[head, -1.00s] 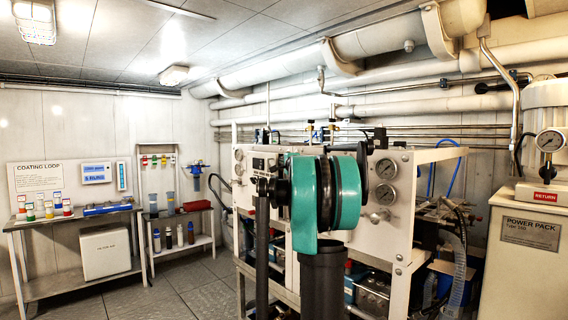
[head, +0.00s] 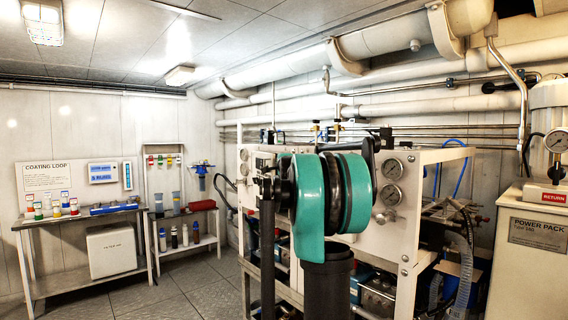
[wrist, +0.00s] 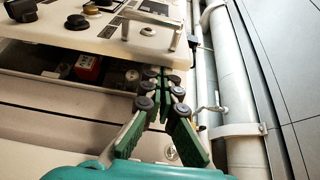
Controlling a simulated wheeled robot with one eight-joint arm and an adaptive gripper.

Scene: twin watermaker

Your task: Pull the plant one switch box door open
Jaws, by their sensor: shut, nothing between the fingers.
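My gripper (wrist: 158,76) is shut and empty in the wrist view, with its green-sided fingers together. Its tips are close to the edge of a white panel (wrist: 62,24) that carries dark knobs and a pale bracket-like handle (wrist: 150,20). I cannot tell whether the tips touch the panel. In the head view, my teal arm covers the middle of the white watermaker panel (head: 408,215), and my gripper is hidden. I cannot make out the plant one switch box door for certain in either view.
Pressure gauges (head: 392,168) show right of my arm. A red box (wrist: 88,67) sits in the opening below the panel in the wrist view. White pipes (wrist: 232,90) run along the right there. A power pack (head: 535,235) stands at right; open floor (head: 165,298) lies at left.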

